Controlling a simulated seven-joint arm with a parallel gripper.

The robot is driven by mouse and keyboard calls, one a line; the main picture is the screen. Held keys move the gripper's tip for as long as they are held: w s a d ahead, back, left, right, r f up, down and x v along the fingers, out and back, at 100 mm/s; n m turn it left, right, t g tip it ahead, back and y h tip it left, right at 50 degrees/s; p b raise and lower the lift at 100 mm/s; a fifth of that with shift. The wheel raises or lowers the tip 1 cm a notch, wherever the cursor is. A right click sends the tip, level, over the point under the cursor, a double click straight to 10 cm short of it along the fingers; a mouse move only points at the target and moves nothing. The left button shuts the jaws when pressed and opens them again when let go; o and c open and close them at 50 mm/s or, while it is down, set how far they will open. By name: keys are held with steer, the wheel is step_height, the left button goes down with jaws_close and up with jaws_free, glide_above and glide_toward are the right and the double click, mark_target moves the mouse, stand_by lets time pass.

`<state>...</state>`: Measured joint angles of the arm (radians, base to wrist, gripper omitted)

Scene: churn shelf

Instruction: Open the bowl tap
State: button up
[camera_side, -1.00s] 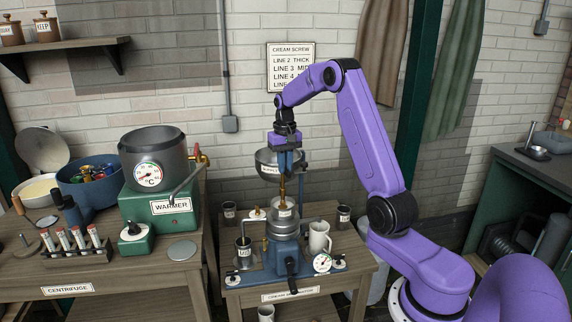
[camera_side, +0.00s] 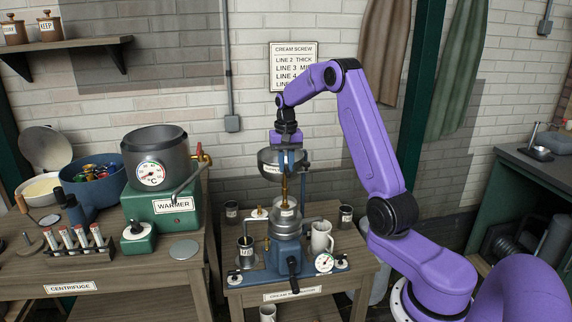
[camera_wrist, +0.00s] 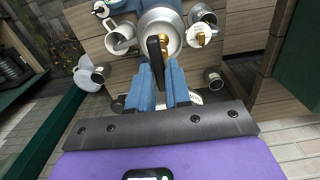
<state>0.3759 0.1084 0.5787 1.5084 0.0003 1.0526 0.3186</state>
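The metal bowl (camera_side: 270,163) sits on top of the blue cream separator (camera_side: 285,252), with a brass tap and pipe (camera_side: 284,187) below it. My gripper (camera_side: 292,160) points down at the bowl, and its blue fingers overlap the bowl's front and right side. In the wrist view my gripper (camera_wrist: 160,72) has its two fingers apart. A dark lever (camera_wrist: 154,50) with brass beside it shows between the fingertips. A gap shows beside the lever, so the fingers do not look closed on it. I cannot tell whether either finger touches it.
A white mug (camera_side: 321,238), dark cups and a round gauge (camera_side: 324,263) crowd the separator's stand. A crank (camera_side: 293,268) sticks out in front. The warmer (camera_side: 160,215) and a test tube rack (camera_side: 80,245) stand on the left bench.

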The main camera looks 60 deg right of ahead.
steer(key=shift+o, duration=1.2)
step_height(320, 180, up, 17)
steer(key=shift+r, duration=0.2)
steer(key=s+a+f+n, duration=0.2)
steer(key=s+a+n, duration=0.1)
steer(key=a, duration=0.6)
steer(key=s+a+f+n, duration=0.15)
steer(key=a+n, duration=0.25)
steer(key=a, duration=0.4)
steer(key=s+a+f+n, duration=0.1)
steer(key=s+a+n, duration=0.2)
steer(key=a, duration=0.6)
steer(key=s+a+f+n, duration=0.2)
steer(key=s+a+n, duration=0.1)
steer(key=s, duration=0.3)
steer(key=s+a+f+n, duration=0.2)
steer(key=s+a+n, duration=0.1)
steer(key=s, duration=0.4)
steer(key=s+d+f+n, duration=0.1)
steer(key=s+f+n, duration=0.2)
steer(key=s, duration=0.3)
steer(key=s+f+n, duration=0.2)
steer(key=s+f, duration=0.1)
steer(key=s, duration=0.4)
steer(key=shift+s+d+n, duration=0.3)
steer(key=shift+d+n, duration=0.1)
